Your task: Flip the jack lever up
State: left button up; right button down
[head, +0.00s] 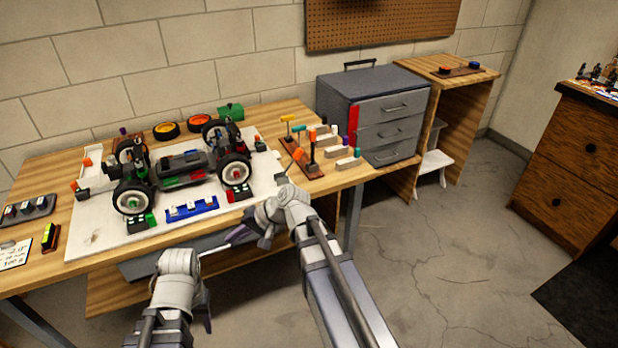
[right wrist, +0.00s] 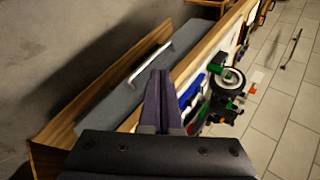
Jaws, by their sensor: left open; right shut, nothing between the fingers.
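The RC car (head: 185,165), with black wheels and white hubs, stands on a white board on the workbench. Small stands with coloured parts sit at its corners, one with a green block (head: 151,219) and one with a red block (head: 229,196). I cannot tell which part is the jack lever. My right gripper (head: 266,232) is shut and empty at the bench's front edge, apart from the car; in the right wrist view its fingers (right wrist: 161,92) point toward the bench front. My left gripper (head: 207,312) is open and empty, lower, in front of the bench; its fingertips are hardly visible.
A grey drawer (right wrist: 110,85) with a silver handle (right wrist: 150,62) is under the bench top, close to my right gripper. A blue rack (head: 191,208) lies before the car. A wooden tool holder (head: 303,160) stands right of it, and a grey drawer cabinet (head: 372,110) is at the back right.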

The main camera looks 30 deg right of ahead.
jog(key=w+d+f+m+t+y+b, duration=0.1)
jog(key=w+d+f+m+t+b, duration=0.1)
jog(key=w+d+m+t+b, duration=0.6)
jog(key=m+t+h+b, duration=0.2)
jog(key=m+t+b, duration=0.2)
jog(key=m+b, duration=0.15)
send_near(291, 164)
jog(key=s+a+f, duration=0.2)
jog(key=a+f, duration=0.1)
pick_arm(q)
notch_tip(291, 164, down, 19)
jog(key=b, duration=0.3)
jog(key=shift+b, duration=0.35)
pick_arm(e)
jog(key=d+m+t+h, duration=0.2)
jog(key=d+m+h, duration=0.1)
jog(key=d, duration=0.6)
jog(key=shift+s+d+r+m+t, duration=0.3)
jog(key=shift+s+d+m, duration=0.1)
jog(key=shift+m, duration=0.35)
